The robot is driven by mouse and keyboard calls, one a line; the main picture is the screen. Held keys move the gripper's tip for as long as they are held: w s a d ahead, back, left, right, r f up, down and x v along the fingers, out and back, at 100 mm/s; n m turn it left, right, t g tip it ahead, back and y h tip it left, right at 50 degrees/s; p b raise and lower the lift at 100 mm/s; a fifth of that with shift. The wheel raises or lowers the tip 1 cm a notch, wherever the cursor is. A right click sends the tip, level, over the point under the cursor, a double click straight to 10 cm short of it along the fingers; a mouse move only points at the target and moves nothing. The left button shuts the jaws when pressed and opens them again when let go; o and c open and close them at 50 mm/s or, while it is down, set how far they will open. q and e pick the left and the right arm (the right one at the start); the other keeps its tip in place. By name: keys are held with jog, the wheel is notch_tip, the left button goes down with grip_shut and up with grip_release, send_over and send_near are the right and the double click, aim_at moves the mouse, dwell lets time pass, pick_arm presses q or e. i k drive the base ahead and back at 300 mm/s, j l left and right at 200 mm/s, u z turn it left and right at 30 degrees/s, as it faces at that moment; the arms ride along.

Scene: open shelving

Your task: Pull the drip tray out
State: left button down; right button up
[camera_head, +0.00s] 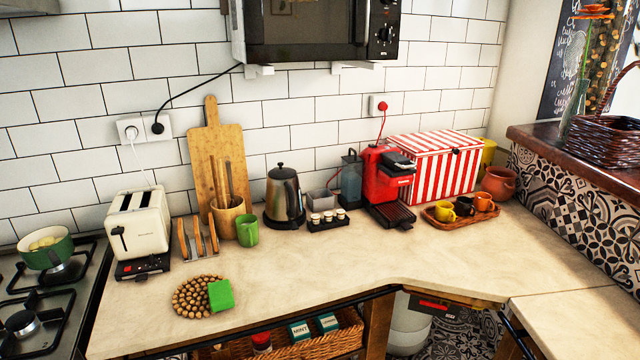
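The drip tray (392,214) is the black, low, slatted piece at the front foot of the red coffee machine (380,174). It sits on the counter under the machine's spout and looks joined to the machine's base. No cup stands on it. Neither of my grippers shows in the head view.
A tray with small cups (460,211) stands close on the right of the drip tray, before a red-striped box (437,168). Small jars (328,220) stand on the left, beside a kettle (284,197). The counter (330,262) in front is clear. A wicker basket (300,344) sits below.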

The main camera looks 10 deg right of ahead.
aim_at(395, 215)
jog(key=i+z, duration=0.1)
jog(key=i, duration=0.75)
